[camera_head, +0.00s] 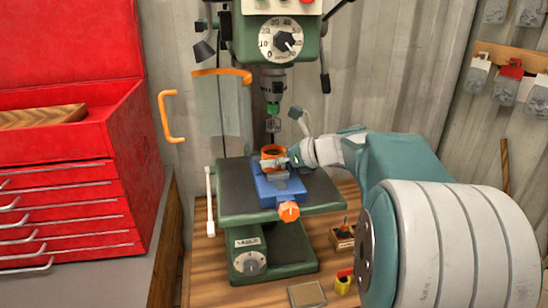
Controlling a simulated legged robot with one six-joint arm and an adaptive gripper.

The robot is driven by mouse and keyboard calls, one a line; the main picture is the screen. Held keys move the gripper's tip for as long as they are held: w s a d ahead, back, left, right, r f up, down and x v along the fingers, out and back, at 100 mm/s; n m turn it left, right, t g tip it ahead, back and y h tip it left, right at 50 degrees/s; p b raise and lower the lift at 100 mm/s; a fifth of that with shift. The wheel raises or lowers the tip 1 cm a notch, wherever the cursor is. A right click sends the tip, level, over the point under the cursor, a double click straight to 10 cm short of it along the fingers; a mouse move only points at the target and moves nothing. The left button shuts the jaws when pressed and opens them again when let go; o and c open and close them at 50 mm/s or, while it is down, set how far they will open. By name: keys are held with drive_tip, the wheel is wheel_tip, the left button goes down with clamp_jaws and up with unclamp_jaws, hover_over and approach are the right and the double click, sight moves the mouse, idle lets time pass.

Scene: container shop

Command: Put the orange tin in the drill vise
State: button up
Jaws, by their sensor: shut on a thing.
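The orange tin (273,151) is upright, with its open round top showing, at the rear part of the blue drill vise (290,190). I cannot tell whether it rests in the vise or is held just above it. The vise sits on the dark green drill press table (236,193), with its orange handle at the front. My gripper (281,161) reaches in from the right and is shut on the orange tin; its fingers are small and partly hidden against the tin and vise.
The drill press head (280,40) and chuck (273,85) are above the tin. An orange-framed clear guard (220,105) stands to the left. A red tool chest (60,190) is far left. A small wooden box (342,238) and yellow cup (343,285) stand on the wooden bench.

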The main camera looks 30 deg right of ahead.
drive_tip(key=shift+f, duration=0.1)
drive_tip(key=o, duration=1.2)
